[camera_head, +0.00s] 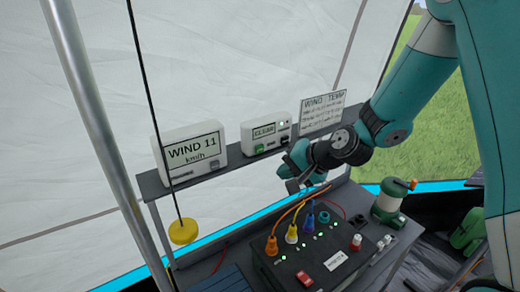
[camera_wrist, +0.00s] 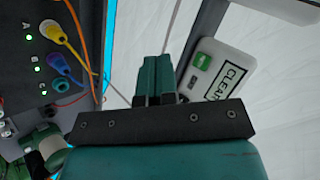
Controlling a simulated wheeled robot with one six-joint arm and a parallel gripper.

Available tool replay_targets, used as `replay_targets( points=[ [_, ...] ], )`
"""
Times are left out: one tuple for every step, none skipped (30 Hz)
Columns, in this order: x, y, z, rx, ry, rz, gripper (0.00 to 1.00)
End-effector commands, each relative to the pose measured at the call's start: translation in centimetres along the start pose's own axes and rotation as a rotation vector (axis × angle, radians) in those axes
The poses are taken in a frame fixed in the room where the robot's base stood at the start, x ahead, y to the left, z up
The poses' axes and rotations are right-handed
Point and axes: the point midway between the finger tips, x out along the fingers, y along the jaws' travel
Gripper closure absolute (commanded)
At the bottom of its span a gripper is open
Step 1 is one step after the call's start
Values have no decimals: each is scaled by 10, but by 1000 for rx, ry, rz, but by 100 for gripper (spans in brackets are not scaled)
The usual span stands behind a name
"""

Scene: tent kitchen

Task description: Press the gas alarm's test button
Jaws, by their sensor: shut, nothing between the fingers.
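The gas alarm (camera_head: 266,134) appears to be the white box on the shelf with a display reading "CLEAR". It also shows in the wrist view (camera_wrist: 222,70), turned on its side, right of my fingers. A green button (camera_head: 260,149) sits on its front below the display; the green button also shows in the wrist view (camera_wrist: 202,60). Its label is too small to read. A darker part is near it. My gripper (camera_head: 291,187) is shut and empty, in front of and below the shelf, apart from the alarm. In the wrist view, my closed fingertips (camera_wrist: 155,62) point up the picture, beside the alarm.
A wind meter (camera_head: 192,151) reading "WIND 11 km/h" stands left on the shelf (camera_head: 225,168), and a wind/temp card (camera_head: 322,112) right. Below is a black power box (camera_head: 285,270) with coloured plugs and cables. A yellow weight (camera_head: 183,232) hangs left.

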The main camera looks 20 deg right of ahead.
Motion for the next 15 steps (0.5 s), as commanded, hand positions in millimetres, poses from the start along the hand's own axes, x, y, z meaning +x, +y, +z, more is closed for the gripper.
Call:
replay_targets(
  points=[
    [4,-5,-4,-2,-1,-1,100],
    [6,-8,-5,-2,-1,-1,100],
    [11,-11,-8,-2,-1,-2,100],
    [14,-13,-10,-2,-1,-1,100],
    [17,-15,-13,-3,0,-1,100],
    [21,-18,-16,-2,-1,0,100],
    [24,-20,-18,-2,-1,-1,100],
    [27,-22,-20,-2,-2,-1,100],
    [31,-25,-23,-2,-2,-1,100],
    [33,-26,-24,-1,-1,-1,100],
    [36,-28,-27,-1,0,-1,100],
    [39,-30,-29,-2,0,-1,100],
    [41,-31,-31,-2,1,-1,100],
    [43,-32,-32,-1,0,0,100],
    [46,-34,-33,-1,-1,0,100]
  ],
)
